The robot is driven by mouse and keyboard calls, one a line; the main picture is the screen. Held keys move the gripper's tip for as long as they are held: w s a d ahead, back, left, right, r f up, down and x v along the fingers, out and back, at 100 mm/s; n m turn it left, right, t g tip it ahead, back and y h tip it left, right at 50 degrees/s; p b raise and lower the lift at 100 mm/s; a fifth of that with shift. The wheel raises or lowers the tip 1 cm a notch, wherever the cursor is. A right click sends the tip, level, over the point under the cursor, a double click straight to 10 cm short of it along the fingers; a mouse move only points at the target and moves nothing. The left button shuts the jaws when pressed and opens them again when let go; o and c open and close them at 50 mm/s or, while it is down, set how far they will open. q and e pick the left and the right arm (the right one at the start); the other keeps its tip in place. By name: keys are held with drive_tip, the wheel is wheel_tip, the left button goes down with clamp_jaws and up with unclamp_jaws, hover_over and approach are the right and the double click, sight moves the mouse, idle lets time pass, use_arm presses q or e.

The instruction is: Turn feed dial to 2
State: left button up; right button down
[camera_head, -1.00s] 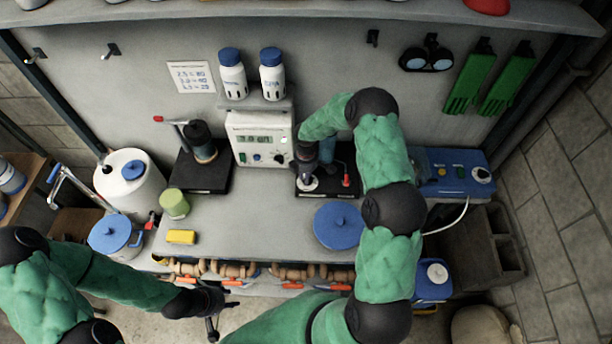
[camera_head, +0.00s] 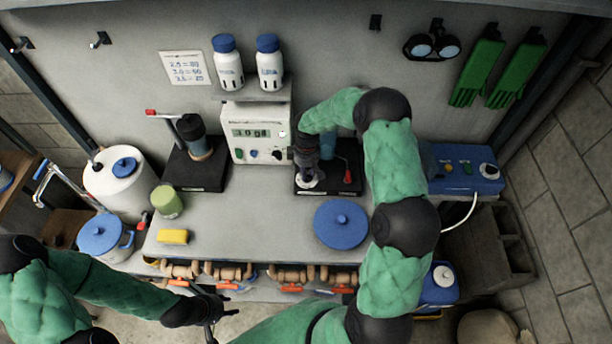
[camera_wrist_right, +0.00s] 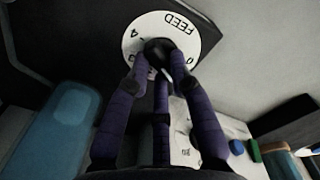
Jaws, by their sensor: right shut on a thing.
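The feed dial (camera_wrist_right: 186,28) is a white disc with FEED and numerals in black and a black knob (camera_wrist_right: 158,50) at its centre. In the head view its white plate (camera_head: 310,184) shows on the black base of the right-hand pump. My right gripper (camera_wrist_right: 160,58) is shut on the knob, its purple fingers around it. It comes down on the dial from above in the head view (camera_head: 307,175). The fingers hide part of the scale, so I cannot tell the setting. My left gripper (camera_head: 216,312) is open and empty, low in front of the bench.
A white controller (camera_head: 258,132) with a lit display stands left of the dial. Another pump (camera_head: 195,170) with a red-tipped lever is further left.

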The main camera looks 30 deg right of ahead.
drive_tip(key=m+b, duration=0.4)
drive_tip(key=m, duration=0.2)
drive_tip(key=shift+s+d+f, duration=0.1)
drive_tip(key=shift+d, duration=0.05)
drive_tip(key=m+b, duration=0.2)
drive_tip(key=m, duration=0.3)
drive_tip(key=shift+s+m, duration=0.15)
drive_tip(key=shift+m, duration=0.25)
drive_tip(key=c, duration=1.1)
unclamp_jaws()
wheel_tip(320, 180, up, 12)
